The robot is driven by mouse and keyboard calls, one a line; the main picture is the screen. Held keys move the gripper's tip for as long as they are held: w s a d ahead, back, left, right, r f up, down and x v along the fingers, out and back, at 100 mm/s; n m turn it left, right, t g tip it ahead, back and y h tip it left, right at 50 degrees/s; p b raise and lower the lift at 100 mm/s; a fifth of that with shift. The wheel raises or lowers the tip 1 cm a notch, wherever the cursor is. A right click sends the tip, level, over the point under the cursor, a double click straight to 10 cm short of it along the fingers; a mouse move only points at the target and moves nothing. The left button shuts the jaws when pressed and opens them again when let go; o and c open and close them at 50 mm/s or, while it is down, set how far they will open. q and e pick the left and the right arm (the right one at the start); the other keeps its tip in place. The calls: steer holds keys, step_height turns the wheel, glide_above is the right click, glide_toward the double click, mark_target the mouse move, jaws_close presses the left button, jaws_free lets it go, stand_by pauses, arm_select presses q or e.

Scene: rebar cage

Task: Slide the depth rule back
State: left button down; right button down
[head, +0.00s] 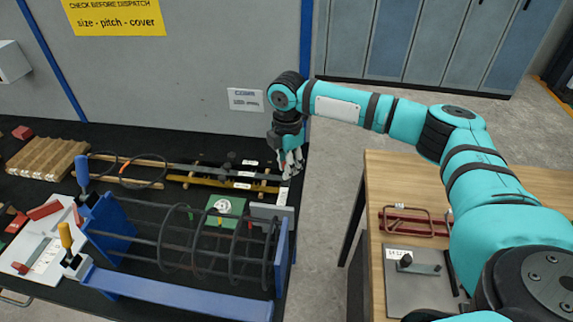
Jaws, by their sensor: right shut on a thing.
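My right gripper (290,166) points down at the right end of the dark bench, beside the bars at the back. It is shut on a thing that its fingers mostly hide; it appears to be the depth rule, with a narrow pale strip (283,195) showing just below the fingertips. I cannot make out the rule's full length or any scale on it. The rebar cage (185,240), with dark long bars and round hoops, lies in a blue frame (281,255) in front of the gripper. My left gripper is out of view.
A green plate with a dial (226,210) sits behind the cage. Long bars (215,181) lie on wooden supports along the back. A grey wall is behind.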

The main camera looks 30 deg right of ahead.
steer(key=shift+w+d+r, duration=0.1)
steer(key=shift+w+d, duration=0.05)
steer(key=c, duration=1.1)
jaws_free()
steer(key=shift+c, duration=0.2)
step_height(320, 180, up, 12)
